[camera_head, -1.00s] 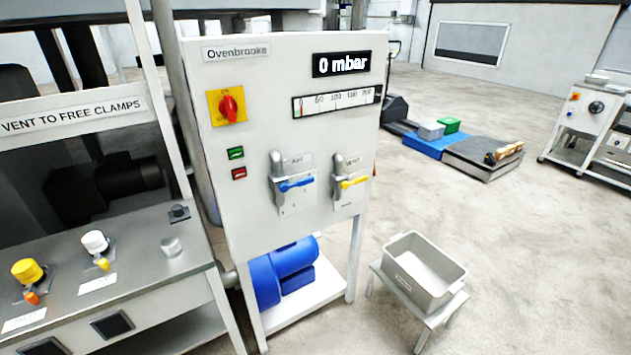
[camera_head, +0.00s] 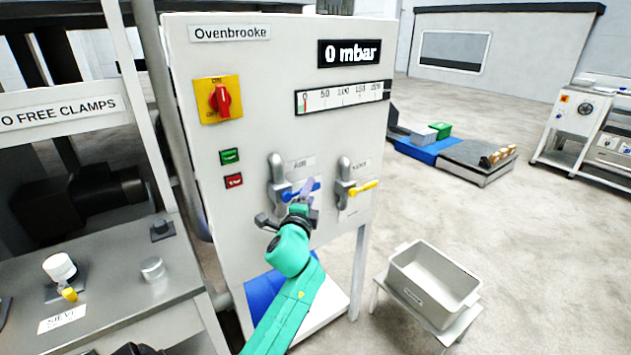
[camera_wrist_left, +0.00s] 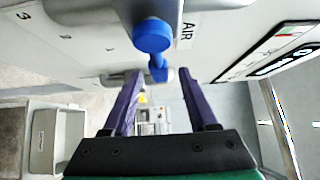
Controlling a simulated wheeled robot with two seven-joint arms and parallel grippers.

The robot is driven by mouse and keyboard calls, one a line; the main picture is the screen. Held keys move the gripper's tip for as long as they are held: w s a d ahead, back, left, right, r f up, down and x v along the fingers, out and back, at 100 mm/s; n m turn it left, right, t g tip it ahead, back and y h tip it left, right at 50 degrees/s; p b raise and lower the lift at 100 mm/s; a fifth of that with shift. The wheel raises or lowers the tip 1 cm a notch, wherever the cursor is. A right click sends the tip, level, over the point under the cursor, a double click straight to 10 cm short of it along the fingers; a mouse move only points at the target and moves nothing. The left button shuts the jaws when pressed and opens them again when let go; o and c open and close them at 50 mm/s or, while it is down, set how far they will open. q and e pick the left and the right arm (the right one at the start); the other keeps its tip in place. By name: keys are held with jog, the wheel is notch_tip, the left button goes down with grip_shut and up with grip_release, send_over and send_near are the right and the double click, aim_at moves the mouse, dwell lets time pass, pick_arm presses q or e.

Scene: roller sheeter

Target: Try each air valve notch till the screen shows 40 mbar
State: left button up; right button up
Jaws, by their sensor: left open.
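The screen (camera_head: 349,53) on the white Ovenbrooke panel reads 0 mbar. The air valve's blue handle (camera_head: 300,192) points right and slightly up, partly hidden behind my left gripper (camera_head: 305,190). In the left wrist view the blue handle (camera_wrist_left: 152,38) has a round end and lies just beyond and between the two purple fingers of the left gripper (camera_wrist_left: 160,78). The fingers are apart; I cannot tell whether either touches the handle. The notch marks beside the valve are mostly hidden by the gripper.
The yellow vent handle (camera_head: 363,187) is close to the right of the air valve. A red rotary switch (camera_head: 220,99) and green button (camera_head: 230,156) are to the left. A pressure strip (camera_head: 343,96) sits below the screen. A grey bin (camera_head: 433,283) stands at right.

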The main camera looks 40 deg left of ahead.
pick_arm(q)
jog(key=x, duration=0.6)
jog(key=shift+a, duration=0.1)
grip_shut()
jog(key=shift+f, duration=0.1)
dwell(1.0)
